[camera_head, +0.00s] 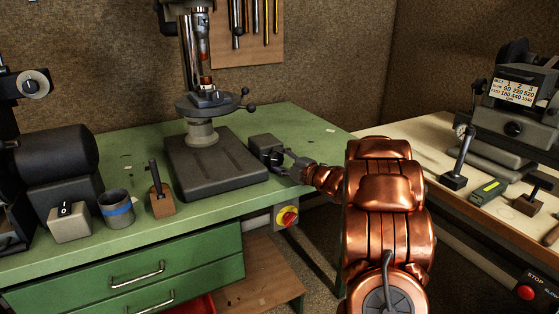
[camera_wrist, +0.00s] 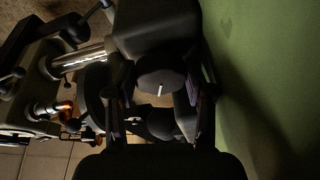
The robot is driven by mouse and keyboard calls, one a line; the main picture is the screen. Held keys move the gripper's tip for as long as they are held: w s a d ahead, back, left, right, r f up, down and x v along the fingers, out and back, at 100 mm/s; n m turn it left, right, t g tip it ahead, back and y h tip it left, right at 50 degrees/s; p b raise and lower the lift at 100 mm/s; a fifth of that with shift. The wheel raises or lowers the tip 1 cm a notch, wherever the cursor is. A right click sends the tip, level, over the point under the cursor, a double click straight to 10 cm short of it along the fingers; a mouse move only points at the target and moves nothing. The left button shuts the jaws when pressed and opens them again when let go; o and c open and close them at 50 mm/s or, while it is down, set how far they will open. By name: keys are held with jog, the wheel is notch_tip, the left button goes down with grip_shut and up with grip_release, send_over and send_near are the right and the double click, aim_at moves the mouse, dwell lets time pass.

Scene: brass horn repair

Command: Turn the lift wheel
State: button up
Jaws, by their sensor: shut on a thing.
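A grey box (camera_head: 266,143) sits on the green bench, right of the drill press base. A dark round knob (camera_head: 275,158) faces out from its front; I take it to be the lift wheel but cannot be sure. In the wrist view the knob (camera_wrist: 158,83) shows as a disc with a short white mark, between the two fingers. My gripper (camera_head: 289,165) reaches in from the right and is shut on the knob. In the wrist view my gripper (camera_wrist: 160,103) is dark, and the finger contacts are hard to see.
The drill press (camera_head: 200,102) stands left of the box on a dark base plate (camera_head: 215,165). A blue-banded cup (camera_head: 117,208) and a wooden block with a lever (camera_head: 161,203) stand at the left. A red-and-yellow switch (camera_head: 287,217) hangs below the bench edge. A second bench (camera_head: 440,143) is at right.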

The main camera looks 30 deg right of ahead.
jog(key=shift+d, duration=0.1)
jog(key=o, duration=1.2)
jog(key=shift+f, duration=0.1)
jog(key=shift+c, duration=0.2)
